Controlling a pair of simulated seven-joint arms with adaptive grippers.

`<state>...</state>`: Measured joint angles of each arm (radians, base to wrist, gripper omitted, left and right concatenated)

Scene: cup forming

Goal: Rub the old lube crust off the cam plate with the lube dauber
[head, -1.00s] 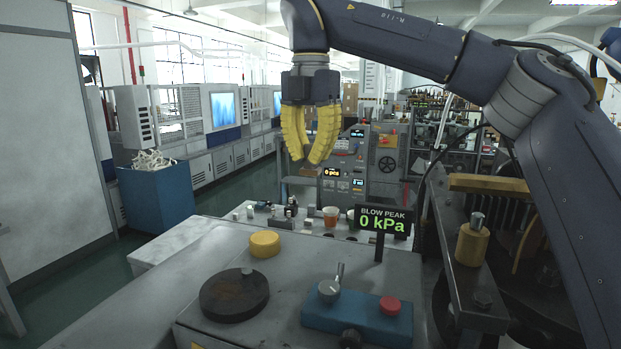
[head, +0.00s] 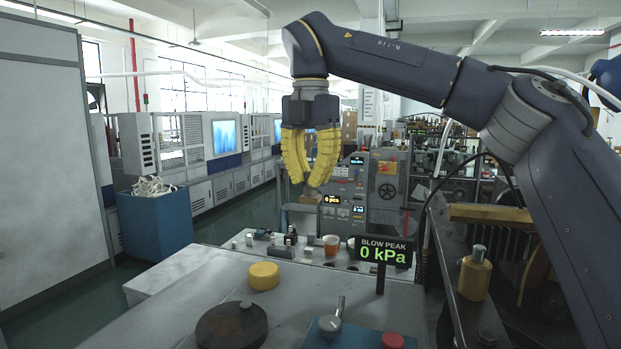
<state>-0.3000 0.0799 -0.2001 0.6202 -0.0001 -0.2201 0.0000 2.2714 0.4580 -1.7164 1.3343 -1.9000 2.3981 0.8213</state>
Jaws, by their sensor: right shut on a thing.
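My right gripper (head: 308,183) has curved yellow fingers that point down, high above the far end of the grey bench. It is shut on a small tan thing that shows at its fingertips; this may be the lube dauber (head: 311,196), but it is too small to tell. A dark, brown-stained round disc (head: 232,327), which looks like the cam plate, lies on the grey bench top at the front, cut by the bottom edge. The gripper is well apart from it. My left gripper is not in view.
A yellow round block (head: 264,275) sits behind the disc. A lever (head: 332,321) and a red button (head: 393,340) stand to its right. The sign (head: 384,252) reads 0 kPa. A brass cylinder (head: 474,275) stands at right, and an orange cup (head: 331,245) farther back.

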